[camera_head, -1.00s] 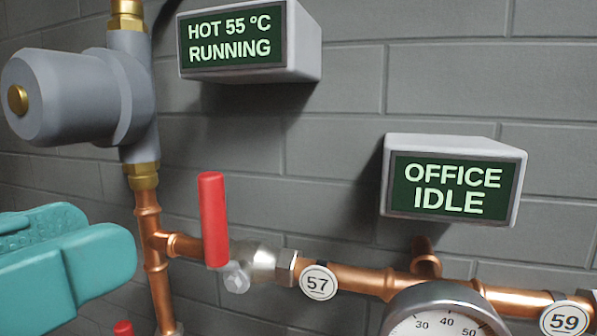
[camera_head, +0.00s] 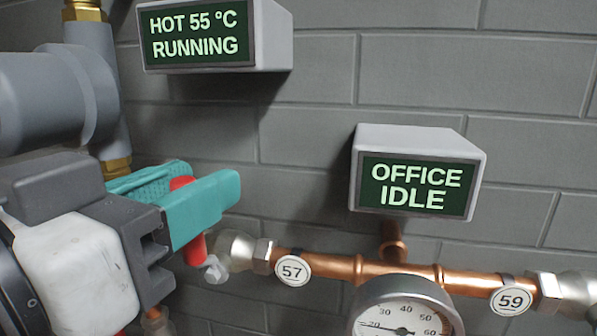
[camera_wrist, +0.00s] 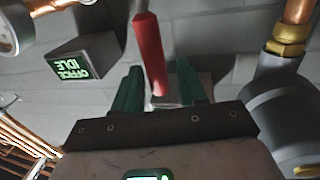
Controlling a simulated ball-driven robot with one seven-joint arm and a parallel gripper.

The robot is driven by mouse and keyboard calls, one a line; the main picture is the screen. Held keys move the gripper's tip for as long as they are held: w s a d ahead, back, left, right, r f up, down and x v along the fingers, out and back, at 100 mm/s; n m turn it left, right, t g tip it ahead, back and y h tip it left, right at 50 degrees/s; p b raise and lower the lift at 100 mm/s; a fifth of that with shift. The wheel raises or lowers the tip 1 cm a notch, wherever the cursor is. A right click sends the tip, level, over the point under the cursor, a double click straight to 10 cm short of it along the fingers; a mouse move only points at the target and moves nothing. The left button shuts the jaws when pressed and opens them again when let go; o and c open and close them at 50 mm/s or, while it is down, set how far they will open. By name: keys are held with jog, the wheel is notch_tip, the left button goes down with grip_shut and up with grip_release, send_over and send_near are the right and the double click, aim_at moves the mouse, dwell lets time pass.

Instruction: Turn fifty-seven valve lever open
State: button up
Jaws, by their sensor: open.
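The red valve lever (camera_head: 195,249) stands roughly upright, across the copper pipe, at the silver valve body (camera_head: 236,248) next to the round "57" tag (camera_head: 292,269). My gripper (camera_head: 210,178) is open at the lever's upper part. Its teal fingers lie one on either side of the lever, and the near finger hides the lever's middle. In the wrist view the red lever (camera_wrist: 149,50) shows between the two teal fingers of my gripper (camera_wrist: 160,70). I cannot tell whether either finger touches it.
A grey pump or valve housing (camera_head: 50,100) stands close at the left. The "OFFICE IDLE" display (camera_head: 418,187) and "HOT 55 °C RUNNING" display (camera_head: 200,35) stick out from the wall. A pressure gauge (camera_head: 405,315) and "59" tag (camera_head: 510,301) are to the right.

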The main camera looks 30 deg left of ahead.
grip_shut()
dwell(0.3)
dwell(0.3)
